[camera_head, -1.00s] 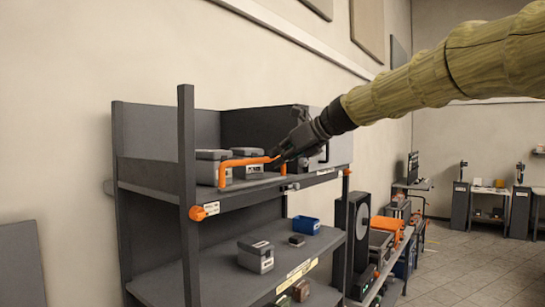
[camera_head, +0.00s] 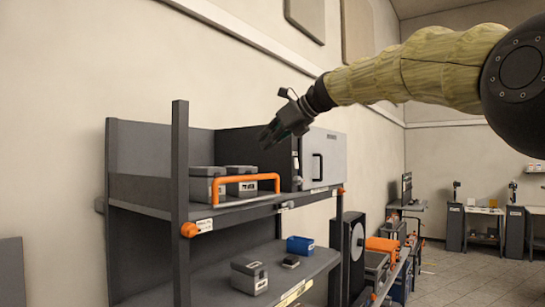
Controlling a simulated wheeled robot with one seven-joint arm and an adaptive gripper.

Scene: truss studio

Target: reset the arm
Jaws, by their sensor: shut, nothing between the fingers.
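My gripper (camera_head: 270,138) is at the end of my arm, which comes in from the right. It is shut and empty, and points down and to the left. It appears in front of the upper shelf's dark cabinet (camera_head: 245,147), above the orange rail (camera_head: 245,179), with a visible gap between gripper and rail. The exact depth between gripper and cabinet cannot be told.
Two grey boxes (camera_head: 207,187) stand behind the rail on the upper shelf (camera_head: 140,187). The lower shelf holds a grey box (camera_head: 249,276), a small dark item (camera_head: 291,262) and a blue bin (camera_head: 300,245). A dark shelf post (camera_head: 181,160) rises left. Open floor (camera_head: 450,275) lies right.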

